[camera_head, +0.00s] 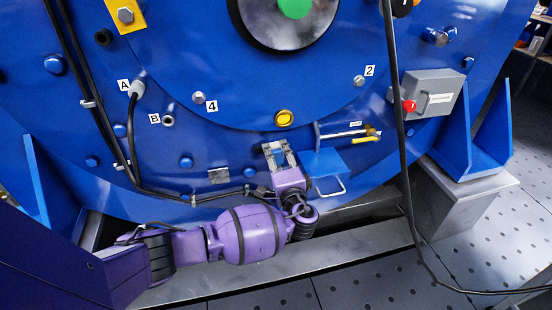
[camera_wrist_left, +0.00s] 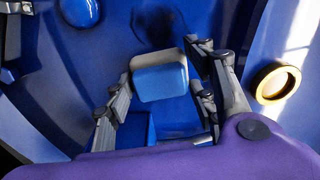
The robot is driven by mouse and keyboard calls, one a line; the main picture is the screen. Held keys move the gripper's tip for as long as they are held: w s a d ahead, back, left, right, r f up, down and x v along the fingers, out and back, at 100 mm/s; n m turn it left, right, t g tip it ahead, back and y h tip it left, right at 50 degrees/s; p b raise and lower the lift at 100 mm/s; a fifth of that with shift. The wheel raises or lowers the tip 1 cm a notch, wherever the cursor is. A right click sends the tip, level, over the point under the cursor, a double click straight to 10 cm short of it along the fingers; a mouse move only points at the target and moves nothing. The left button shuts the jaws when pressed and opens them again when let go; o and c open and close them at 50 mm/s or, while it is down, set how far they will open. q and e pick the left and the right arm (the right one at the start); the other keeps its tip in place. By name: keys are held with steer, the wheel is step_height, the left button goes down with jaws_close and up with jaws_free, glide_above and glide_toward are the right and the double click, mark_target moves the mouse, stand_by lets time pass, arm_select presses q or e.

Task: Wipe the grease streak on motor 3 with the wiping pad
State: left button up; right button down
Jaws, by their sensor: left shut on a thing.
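My left gripper (camera_head: 277,150) is in front of the lower middle of a big blue motor (camera_head: 235,135); no motor number shows. In the left wrist view, the gripper (camera_wrist_left: 165,85) is shut on the wiping pad (camera_wrist_left: 160,82), a small block with a blue face and a pale grey edge. A dark smear (camera_wrist_left: 157,22), which looks like the grease streak, is on the blue surface just beyond the pad. I cannot tell whether the pad touches the surface. The smear cannot be made out in the head view. My right gripper is not in view.
A blue shelf (camera_head: 322,162) with a wire handle juts out just right of my left gripper, with a yellow-handled tool (camera_head: 366,136) above it. A black cable (camera_head: 391,80) hangs further right. A grey box with a red knob (camera_head: 432,92) is at right.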

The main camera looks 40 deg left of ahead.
arm_select(q)
steer(key=shift+s+a+p, duration=0.75)
steer(key=shift+s+a, duration=0.45)
steer(key=shift+s, duration=0.2)
steer(key=shift+s+a+p, duration=0.75)
steer(key=shift+s+a, duration=0.4)
steer(key=shift+s, duration=0.2)
steer(key=shift+r, duration=0.25)
steer(key=shift+w+d+b, duration=0.5)
steer(key=shift+w+d, duration=0.7)
steer(key=shift+w, duration=0.25)
steer(key=shift+w+d+b, duration=0.45)
steer(key=shift+w+d, duration=0.75)
steer(key=shift+w, duration=0.2)
steer(key=shift+a, duration=0.15)
steer(key=shift+s+a+r+p, duration=0.1)
steer(key=shift+s+a+p, duration=0.3)
steer(key=shift+s, duration=0.15)
steer(key=shift+s+a+p, duration=0.5)
steer(key=shift+s+a, duration=0.4)
steer(key=shift+s, duration=0.3)
steer(key=shift+s+a+p, duration=0.45)
steer(key=shift+s+a, duration=0.45)
steer(key=shift+s, duration=0.25)
